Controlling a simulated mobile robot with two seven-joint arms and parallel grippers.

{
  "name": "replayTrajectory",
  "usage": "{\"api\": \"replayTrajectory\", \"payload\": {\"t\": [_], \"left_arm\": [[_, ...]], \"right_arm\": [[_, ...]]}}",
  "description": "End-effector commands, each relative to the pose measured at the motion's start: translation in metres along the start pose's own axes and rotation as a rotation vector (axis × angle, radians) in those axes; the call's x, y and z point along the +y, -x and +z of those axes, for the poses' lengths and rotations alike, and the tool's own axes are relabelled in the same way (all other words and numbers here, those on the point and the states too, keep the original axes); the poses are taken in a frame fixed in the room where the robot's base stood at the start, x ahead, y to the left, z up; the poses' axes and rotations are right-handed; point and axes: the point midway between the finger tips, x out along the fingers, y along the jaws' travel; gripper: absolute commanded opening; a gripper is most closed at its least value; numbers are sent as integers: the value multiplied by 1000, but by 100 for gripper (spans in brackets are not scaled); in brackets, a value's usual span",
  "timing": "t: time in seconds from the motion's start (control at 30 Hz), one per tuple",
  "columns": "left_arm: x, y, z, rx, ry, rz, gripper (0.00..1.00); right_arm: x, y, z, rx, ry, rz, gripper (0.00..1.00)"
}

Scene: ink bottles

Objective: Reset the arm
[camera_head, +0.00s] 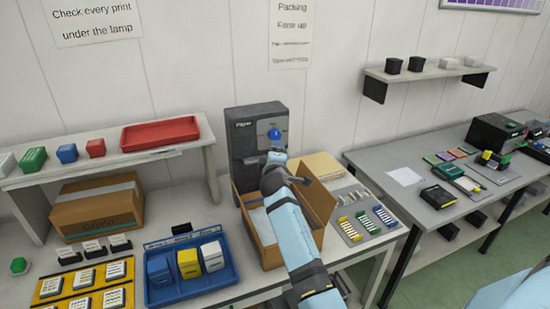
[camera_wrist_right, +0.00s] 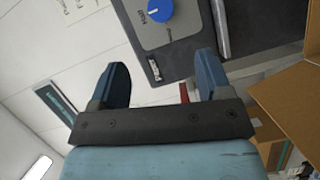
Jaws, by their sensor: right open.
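My right arm (camera_head: 293,235) reaches up from the bottom of the head view across the workbench. Its gripper (camera_head: 276,158) is in front of the dark machine (camera_head: 247,128), just below the machine's blue knob (camera_head: 274,134). In the wrist view the two fingers of this gripper (camera_wrist_right: 163,70) are spread wide with nothing between them. The blue knob (camera_wrist_right: 159,10) shows beyond the fingertips, apart from them, on a grey panel (camera_wrist_right: 172,32). My left gripper is not in view.
An open cardboard box (camera_head: 257,232) stands under and beside my right arm; its flap (camera_wrist_right: 290,100) is close at the right of the wrist view. A blue tray (camera_head: 205,285) with small boxes and a rack of labelled strips (camera_head: 348,231) flank it. A second table (camera_head: 400,160) stands at right.

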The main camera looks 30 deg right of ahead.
Motion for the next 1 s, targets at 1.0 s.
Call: {"api": "replayTrajectory", "payload": {"t": [1.0], "left_arm": [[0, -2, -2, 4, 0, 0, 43]], "right_arm": [[-99, 156, 77, -129, -381, -406, 72]]}}
